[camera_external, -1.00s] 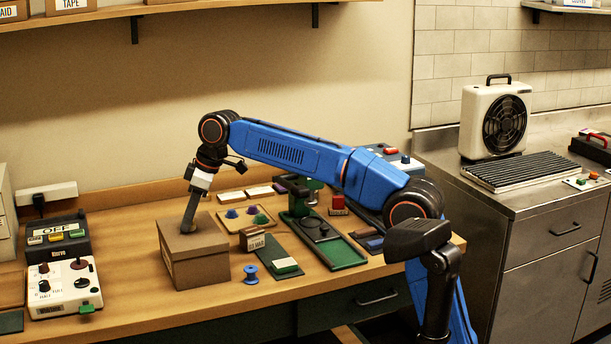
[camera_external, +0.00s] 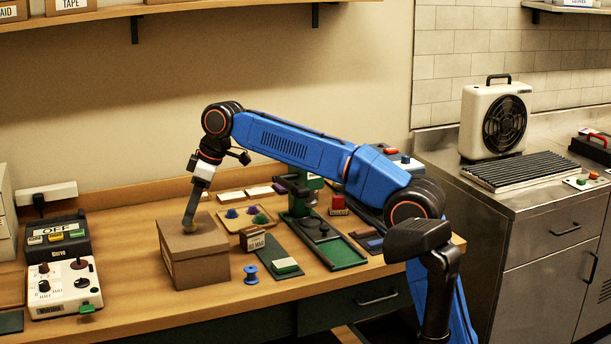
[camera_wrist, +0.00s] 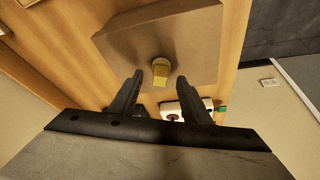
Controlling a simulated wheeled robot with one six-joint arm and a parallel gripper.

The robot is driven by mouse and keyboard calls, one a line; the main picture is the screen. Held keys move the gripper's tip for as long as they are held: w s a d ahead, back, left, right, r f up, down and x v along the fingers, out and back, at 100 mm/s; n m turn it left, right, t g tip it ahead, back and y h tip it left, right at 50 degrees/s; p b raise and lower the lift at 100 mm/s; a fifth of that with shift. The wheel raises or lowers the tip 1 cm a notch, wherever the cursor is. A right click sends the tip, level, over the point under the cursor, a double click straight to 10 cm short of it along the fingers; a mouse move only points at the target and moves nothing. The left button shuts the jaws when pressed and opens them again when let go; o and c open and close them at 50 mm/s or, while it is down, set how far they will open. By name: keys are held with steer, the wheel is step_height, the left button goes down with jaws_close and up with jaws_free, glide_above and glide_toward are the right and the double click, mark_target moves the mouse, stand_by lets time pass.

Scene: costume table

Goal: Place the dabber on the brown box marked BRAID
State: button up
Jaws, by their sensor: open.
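The brown box (camera_external: 200,268) stands on the wooden table. A label shows at its left side, but its lettering cannot be read. A small yellowish dabber (camera_external: 190,226) stands on the box's top. In the wrist view the dabber (camera_wrist: 161,72) appears upright on the box top (camera_wrist: 200,45), just beyond the fingertips and between them in the picture. My gripper (camera_external: 189,214) is over the box, right above the dabber. In the wrist view my gripper's (camera_wrist: 160,77) fingers are apart with nothing held between them.
A blue spool (camera_external: 251,274) and a small labelled block (camera_external: 253,240) stand right of the box. A tray with coloured knobs (camera_external: 246,219) lies behind them. Control units (camera_external: 64,287) stand at left. A shelf box partly reading "AID" (camera_external: 8,12) is at upper left.

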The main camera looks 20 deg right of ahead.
steer(key=v, duration=0.9)
steer(key=shift+r, duration=0.3)
steer(key=shift+d, duration=0.15)
